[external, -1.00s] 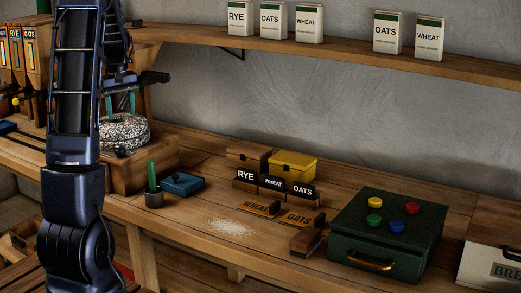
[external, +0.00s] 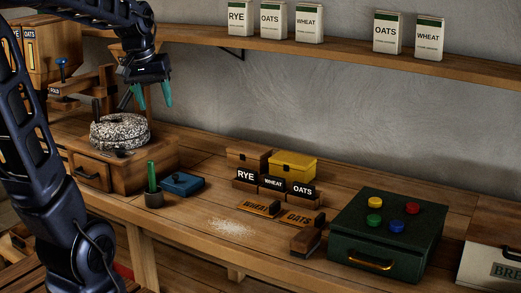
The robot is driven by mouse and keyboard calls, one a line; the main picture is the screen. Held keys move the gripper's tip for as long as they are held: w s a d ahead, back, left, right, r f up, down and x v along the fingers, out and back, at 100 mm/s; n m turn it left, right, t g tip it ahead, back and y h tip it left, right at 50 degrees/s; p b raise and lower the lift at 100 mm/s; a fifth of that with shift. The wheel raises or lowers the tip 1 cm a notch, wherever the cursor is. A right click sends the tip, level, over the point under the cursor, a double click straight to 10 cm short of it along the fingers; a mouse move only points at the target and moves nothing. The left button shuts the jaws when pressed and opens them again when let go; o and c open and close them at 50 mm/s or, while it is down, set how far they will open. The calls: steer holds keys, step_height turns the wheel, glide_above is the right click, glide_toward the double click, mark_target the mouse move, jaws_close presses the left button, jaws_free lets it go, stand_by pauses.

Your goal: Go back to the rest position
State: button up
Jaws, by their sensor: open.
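My gripper (external: 154,96) hangs from the arm in the upper left, with its two teal fingers apart and pointing down. It is empty. It is above and a little to the right of the round speckled millstone (external: 120,131), apart from it as far as this view shows. The millstone sits on a wooden mill box (external: 128,175) with a small drawer. My arm arches up from the lower left and over to the gripper.
A wall shelf (external: 290,48) carries several grain packets. Spilled flour (external: 231,226) lies on bare bench.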

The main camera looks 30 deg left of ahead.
steer(key=s+d+f+m+t, duration=0.1)
steer(key=s+d+m, duration=0.3)
steer(key=s+d, duration=0.5)
steer(key=shift+s+d+f+m+t, duration=0.3)
steer(key=shift+s+d+f+m, duration=0.1)
steer(key=shift+s, duration=1.3)
